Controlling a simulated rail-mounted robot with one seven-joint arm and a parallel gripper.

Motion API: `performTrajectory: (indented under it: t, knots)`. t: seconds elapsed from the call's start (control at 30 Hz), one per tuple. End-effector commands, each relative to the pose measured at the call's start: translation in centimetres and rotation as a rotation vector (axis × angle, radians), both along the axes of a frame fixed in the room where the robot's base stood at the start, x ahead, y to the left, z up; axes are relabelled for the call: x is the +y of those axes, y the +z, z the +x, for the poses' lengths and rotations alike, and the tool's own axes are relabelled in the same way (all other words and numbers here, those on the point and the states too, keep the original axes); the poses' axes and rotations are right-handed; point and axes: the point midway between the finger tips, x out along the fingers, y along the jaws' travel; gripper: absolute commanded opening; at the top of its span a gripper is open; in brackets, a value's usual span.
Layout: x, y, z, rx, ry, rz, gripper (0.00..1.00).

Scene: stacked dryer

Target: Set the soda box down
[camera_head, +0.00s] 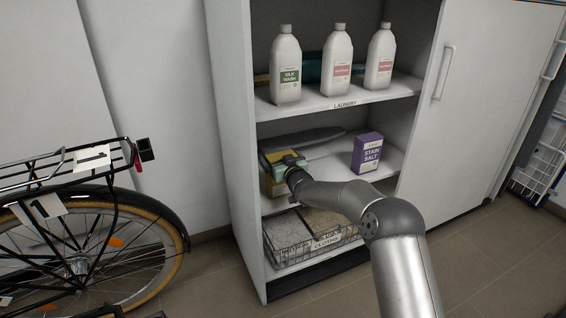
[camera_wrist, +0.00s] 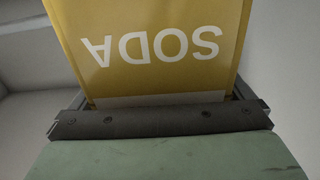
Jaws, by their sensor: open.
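The yellow soda box (camera_head: 278,188) is at the left end of the middle shelf (camera_head: 330,180), close to the cabinet's left wall. Its base looks to be at shelf height; contact is hard to tell. In the wrist view, the soda box (camera_wrist: 155,45) fills the upper middle, with its white SODA lettering upside down. My gripper (camera_head: 272,168) is at the box, partly covering it. In the wrist view, my gripper (camera_wrist: 160,98) is open, with dark finger parts showing at both sides of the box. The fingertips are hidden.
A purple stain salt box (camera_head: 367,152) stands right on the same shelf, with a grey flat item (camera_head: 300,139) behind. Several white bottles (camera_head: 337,55) stand above. A wire basket (camera_head: 308,243) sits below. A bicycle (camera_head: 80,235) stands left. Shelf between the boxes is partly clear.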

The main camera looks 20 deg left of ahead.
Motion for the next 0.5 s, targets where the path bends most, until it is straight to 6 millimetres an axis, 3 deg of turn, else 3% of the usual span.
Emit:
performTrajectory:
  t: [0.17, 0.5]
  knots:
    - [-1.3, 0.3, -1.4, 0.001, 0.001, -0.001, 1.00]
    - [-6.3, 0.3, -6.5, 0.001, 0.000, -0.002, 1.00]
